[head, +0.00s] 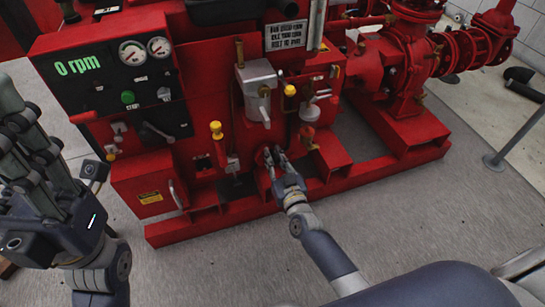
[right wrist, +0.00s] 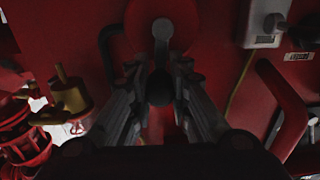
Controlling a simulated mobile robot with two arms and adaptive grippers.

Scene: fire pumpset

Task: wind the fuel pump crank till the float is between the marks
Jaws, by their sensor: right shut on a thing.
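The fuel pump crank shows in the right wrist view as a grey arm (right wrist: 162,38) on a round red hub (right wrist: 143,14), with a dark knob (right wrist: 160,88) at its end. My right gripper (head: 275,158) is low at the front of the red pumpset, shut on the crank knob; in the right wrist view its fingers (right wrist: 160,85) lie on both sides of the knob. In the head view the gripper hides most of the crank. My left gripper (head: 22,105) is at the left edge, raised, empty, its fingers apart. I cannot make out the float or its marks.
A control panel (head: 80,95) with two gauges reads 0 rpm. A grey box (head: 257,78) and yellow-topped levers (head: 216,130) stick out near my right arm. A red pump (head: 405,75) stands at right. The grey floor (head: 420,215) in front is clear.

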